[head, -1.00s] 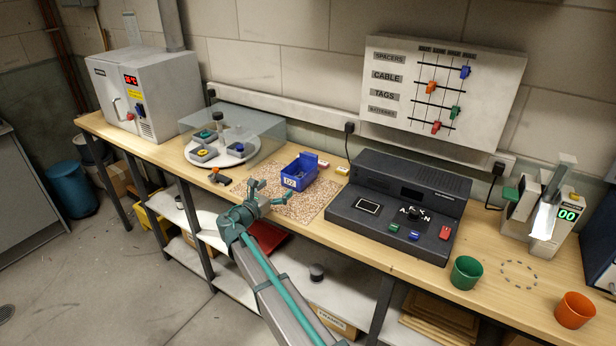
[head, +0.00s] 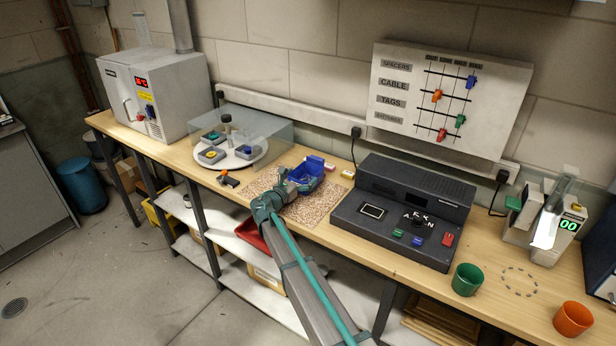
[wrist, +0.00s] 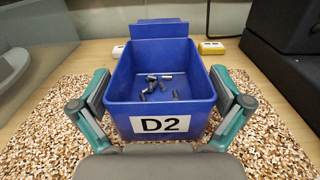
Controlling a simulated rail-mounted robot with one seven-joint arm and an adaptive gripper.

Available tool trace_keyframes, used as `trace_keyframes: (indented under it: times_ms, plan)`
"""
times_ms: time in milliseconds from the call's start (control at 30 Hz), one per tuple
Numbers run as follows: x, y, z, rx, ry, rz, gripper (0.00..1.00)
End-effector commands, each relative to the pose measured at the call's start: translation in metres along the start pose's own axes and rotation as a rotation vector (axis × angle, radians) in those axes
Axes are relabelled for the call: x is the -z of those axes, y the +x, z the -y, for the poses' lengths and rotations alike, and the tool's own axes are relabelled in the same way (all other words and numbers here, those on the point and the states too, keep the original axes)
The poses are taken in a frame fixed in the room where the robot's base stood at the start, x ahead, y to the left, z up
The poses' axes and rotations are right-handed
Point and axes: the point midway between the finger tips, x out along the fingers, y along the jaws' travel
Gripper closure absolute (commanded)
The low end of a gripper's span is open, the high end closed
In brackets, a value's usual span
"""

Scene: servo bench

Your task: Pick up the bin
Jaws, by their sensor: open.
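The blue bin (head: 308,172) stands upright on a speckled mat (head: 318,206) on the bench. In the wrist view the bin (wrist: 120,84) has a white D2 label on its near wall and several small dark cylinders (wrist: 160,84) inside. My gripper (wrist: 162,108) is open, with one finger on each side of the bin's near end. The fingertips look close to the side walls; I cannot tell whether they touch. In the head view my gripper (head: 290,190) is at the bin's near side, and my wrist hides part of the bin.
A dark console (head: 400,215) stands right of the mat. A clear-covered turntable (head: 238,150) is to the left. A small orange and black item (head: 228,180) lies left of the mat. A yellow-and-white block (wrist: 212,47) sits behind the bin.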

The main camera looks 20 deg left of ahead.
Motion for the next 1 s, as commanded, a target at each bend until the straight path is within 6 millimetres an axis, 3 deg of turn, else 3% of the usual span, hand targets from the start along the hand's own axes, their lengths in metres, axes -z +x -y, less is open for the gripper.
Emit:
trace_keyframes:
  times_ms: [233, 567, 833, 1000]
  plan:
    - [0.001, 0.003, 0.000, -0.001, 0.000, 0.000, 0.00]
    - [0.000, 0.003, 0.000, -0.001, 0.000, 0.000, 0.52]
    - [-0.003, 0.003, 0.000, -0.001, 0.001, 0.001, 0.52]
    - [-0.023, 0.002, 0.000, -0.001, 0.003, 0.001, 0.52]
